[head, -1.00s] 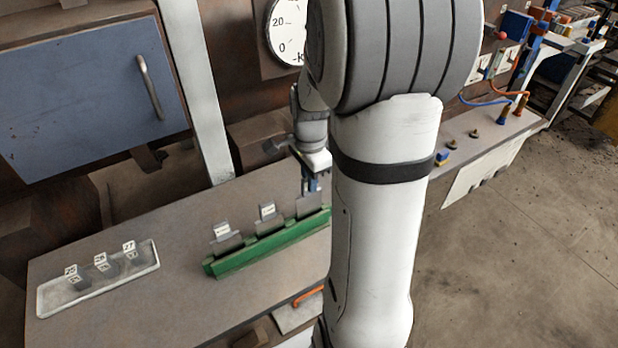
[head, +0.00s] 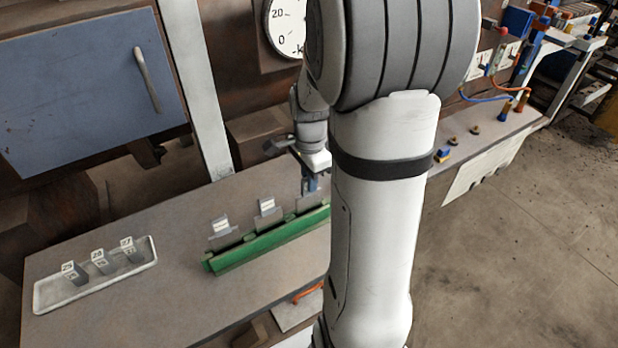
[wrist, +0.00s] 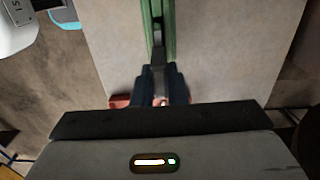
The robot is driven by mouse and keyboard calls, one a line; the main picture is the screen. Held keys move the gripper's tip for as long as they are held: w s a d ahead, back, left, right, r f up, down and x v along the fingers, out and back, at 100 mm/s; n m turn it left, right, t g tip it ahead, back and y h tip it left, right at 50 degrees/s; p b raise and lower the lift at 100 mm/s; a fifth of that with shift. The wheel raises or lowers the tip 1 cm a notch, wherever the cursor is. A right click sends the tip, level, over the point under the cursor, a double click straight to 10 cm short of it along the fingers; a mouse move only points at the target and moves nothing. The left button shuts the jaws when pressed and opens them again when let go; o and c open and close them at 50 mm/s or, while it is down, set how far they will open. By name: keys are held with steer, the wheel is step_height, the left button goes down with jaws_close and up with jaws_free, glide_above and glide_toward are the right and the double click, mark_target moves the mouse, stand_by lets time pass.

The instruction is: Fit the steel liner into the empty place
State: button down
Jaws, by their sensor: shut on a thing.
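A long green holder (head: 265,245) lies on the bench, and two grey steel plates with white labels stand upright in it, one at the left (head: 222,236) and one in the middle (head: 267,213). My gripper (head: 311,186) is over the holder's right end, partly behind my arm. In the wrist view its dark blue fingers (wrist: 160,88) are shut on a thin grey steel liner (wrist: 159,52), in line with the green holder (wrist: 150,22). The liner is upright at the holder; how deep it sits I cannot tell. The slot under it is hidden.
A pale tray (head: 50,298) with several numbered grey pieces stands at the bench's left. An orange handle (head: 307,291) lies near the front edge, partly hidden by my arm. A blue cabinet (head: 85,85) hangs behind. The bench between tray and holder is clear.

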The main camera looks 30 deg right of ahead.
steer(key=shift+f, duration=0.2)
steer(key=c, duration=1.4)
jaws_free()
steer(key=shift+o, duration=0.2)
step_height(320, 180, up, 8)
steer(key=shift+f+b, duration=0.1)
steer(key=shift+b, duration=0.25)
steer(key=s+a+r+n+t, duration=0.2)
steer(key=s+a+n+t, duration=0.1)
steer(key=s+a+n, duration=0.9)
steer(key=n, duration=0.5)
steer(key=shift+s+a+r+n, duration=0.2)
steer(key=shift+s+a+n, duration=0.05)
steer(key=shift+n, duration=0.05)
